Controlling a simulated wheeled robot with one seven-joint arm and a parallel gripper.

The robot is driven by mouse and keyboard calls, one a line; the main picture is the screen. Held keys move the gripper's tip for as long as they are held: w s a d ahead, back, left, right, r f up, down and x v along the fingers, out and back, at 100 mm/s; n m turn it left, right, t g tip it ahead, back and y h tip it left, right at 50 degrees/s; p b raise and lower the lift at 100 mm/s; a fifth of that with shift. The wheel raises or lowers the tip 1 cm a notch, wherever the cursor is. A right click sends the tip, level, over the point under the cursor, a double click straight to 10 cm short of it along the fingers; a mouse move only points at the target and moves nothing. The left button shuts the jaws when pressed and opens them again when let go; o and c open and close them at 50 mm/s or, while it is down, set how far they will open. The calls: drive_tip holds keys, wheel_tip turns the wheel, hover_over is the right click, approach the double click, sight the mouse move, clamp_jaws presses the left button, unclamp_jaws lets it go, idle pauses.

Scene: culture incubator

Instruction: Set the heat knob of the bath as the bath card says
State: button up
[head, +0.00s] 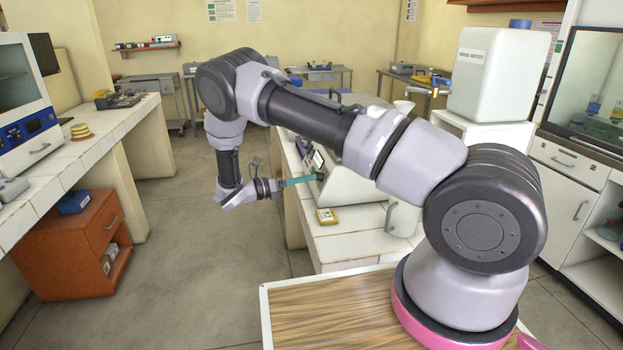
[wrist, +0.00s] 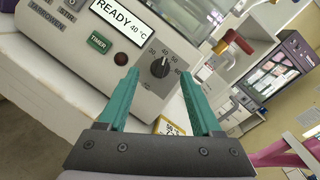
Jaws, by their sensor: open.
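The bath (head: 345,185) is a pale grey box on the white tiled bench. Its sloped panel fills the upper left of the wrist view (wrist: 75,55), with a display reading READY 40 °C. The dark round heat knob (wrist: 160,68) has a numbered scale around it; its mark seems to point near 40. My gripper (head: 316,178) is open, its teal fingers pointing at the panel. In the wrist view the knob shows between the fingertips (wrist: 159,74), with no contact visible. The yellow-edged bath card (head: 327,216) lies on the bench before the bath; in the wrist view its text is partly hidden.
A wide floor aisle (head: 180,230) is clear to the left.

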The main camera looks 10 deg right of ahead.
sight(318, 176)
drive_tip(key=shift+x, duration=1.35)
clamp_jaws()
drive_tip(key=shift+m, duration=0.3)
drive_tip(key=m+g, duration=0.1)
drive_tip(key=m, duration=0.1)
drive_tip(key=m+g+h, duration=0.1)
drive_tip(key=m, duration=0.1)
drive_tip(key=shift+w+g, duration=0.15)
drive_tip(key=shift+g, duration=0.15)
drive_tip(key=shift+w+m+g, duration=0.1)
drive_tip(key=shift+m+g, duration=0.6)
drive_tip(key=shift+m, duration=0.8)
drive_tip(key=shift+m+g, duration=0.7)
drive_tip(key=shift+m, duration=0.8)
